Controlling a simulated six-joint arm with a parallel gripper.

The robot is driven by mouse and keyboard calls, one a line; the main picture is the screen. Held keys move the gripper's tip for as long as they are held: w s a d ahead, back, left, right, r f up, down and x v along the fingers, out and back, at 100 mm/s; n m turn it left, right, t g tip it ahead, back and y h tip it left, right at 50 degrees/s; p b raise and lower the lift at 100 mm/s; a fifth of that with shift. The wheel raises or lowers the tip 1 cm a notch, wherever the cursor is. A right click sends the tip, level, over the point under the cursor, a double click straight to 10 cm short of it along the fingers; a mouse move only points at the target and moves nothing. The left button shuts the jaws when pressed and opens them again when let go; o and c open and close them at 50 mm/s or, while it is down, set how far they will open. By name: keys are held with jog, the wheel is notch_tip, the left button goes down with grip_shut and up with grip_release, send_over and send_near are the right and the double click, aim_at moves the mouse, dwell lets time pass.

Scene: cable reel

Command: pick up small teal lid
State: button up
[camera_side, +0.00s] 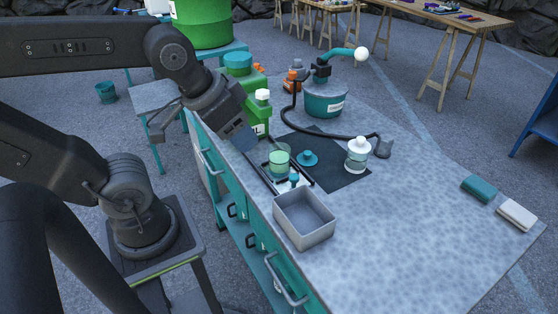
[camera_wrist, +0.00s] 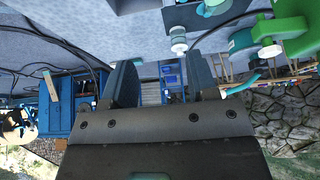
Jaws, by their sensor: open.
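The small teal lid (camera_side: 307,158) lies on a dark mat (camera_side: 345,178) on the workbench, with a small knob on top. My gripper (camera_side: 262,163) is above the left edge of the bench, to the left of the lid and apart from it. In the wrist view my gripper (camera_wrist: 161,82) shows two dark fingers spread apart with nothing between them.
A glass of green liquid (camera_side: 279,160) stands between my gripper and the lid. A white-capped jar (camera_side: 357,154) is right of the lid, and a grey open bin (camera_side: 304,219) is in front. A teal pot (camera_side: 324,101) with a black hose stands behind. The bench's right side is mostly clear.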

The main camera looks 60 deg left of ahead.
jog(key=shift+c, duration=1.1)
jog(key=n+g+y, duration=0.3)
jog(key=n+y, duration=0.3)
jog(key=n, duration=0.7)
send_over(308, 152)
jog(key=s+d, duration=0.3)
jog(key=d, duration=0.4)
notch_tip(308, 152, down, 12)
jog(key=shift+n, duration=0.3)
jog(key=x, duration=1.3)
jog(key=shift+a+f, duration=0.1)
jog(key=shift+f, duration=0.25)
jog(key=shift+c, duration=0.5)
jog(key=c, duration=0.6)
